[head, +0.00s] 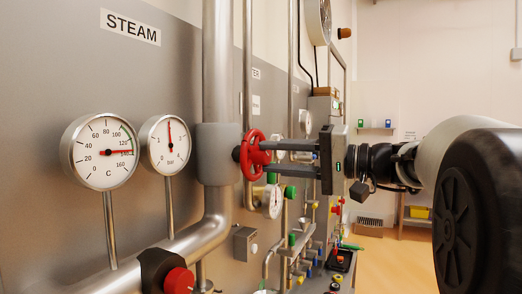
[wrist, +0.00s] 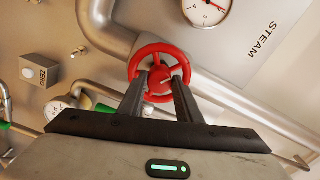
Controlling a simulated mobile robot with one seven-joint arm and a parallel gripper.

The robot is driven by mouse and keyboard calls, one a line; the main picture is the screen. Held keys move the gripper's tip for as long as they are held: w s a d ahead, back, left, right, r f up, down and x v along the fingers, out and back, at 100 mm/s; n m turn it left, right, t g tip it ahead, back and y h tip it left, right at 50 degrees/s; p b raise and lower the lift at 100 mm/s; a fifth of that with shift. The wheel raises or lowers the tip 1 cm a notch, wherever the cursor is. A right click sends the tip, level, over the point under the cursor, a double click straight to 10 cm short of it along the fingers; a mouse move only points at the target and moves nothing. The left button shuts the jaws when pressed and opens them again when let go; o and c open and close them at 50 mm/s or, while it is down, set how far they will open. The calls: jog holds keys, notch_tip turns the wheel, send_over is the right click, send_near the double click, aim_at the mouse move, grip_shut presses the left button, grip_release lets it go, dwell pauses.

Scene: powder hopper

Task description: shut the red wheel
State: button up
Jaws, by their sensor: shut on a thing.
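The red wheel (head: 250,150) sits on the valve of the steel pipe, right of the STEAM sign in the head view. It faces right, toward my gripper (head: 266,158). The gripper's two dark fingers reach left to the wheel, one above the other, and are shut on it. In the wrist view the red wheel (wrist: 159,47) shows as a full ring with a hub. The gripper (wrist: 167,78) has its fingertips inside the ring's outline, by the hub and spokes. The fingers hide part of the lower rim.
Left of the wheel are a temperature gauge (head: 104,150) and a pressure gauge (head: 165,144). A dark valve with a red knob (head: 178,281) stands at the lower left. Pipes and small coloured valves crowd the wall below and behind. Open floor (head: 390,255) lies to the right.

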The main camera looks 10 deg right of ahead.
jog(key=m+p, duration=0.1)
jog(key=m, duration=0.1)
jog(key=m+p, duration=0.4)
jog(key=shift+r+m, duration=0.25)
jog(key=shift+m, duration=0.05)
jog(key=m+p, duration=0.3)
jog(key=m, duration=0.1)
jog(key=shift+f+p, duration=0.1)
jog(key=shift+p, duration=0.25)
jog(key=o, duration=1)
jog(key=shift+o, duration=0.2)
jog(key=v, duration=1.7)
jog(key=shift+s+d, duration=0.15)
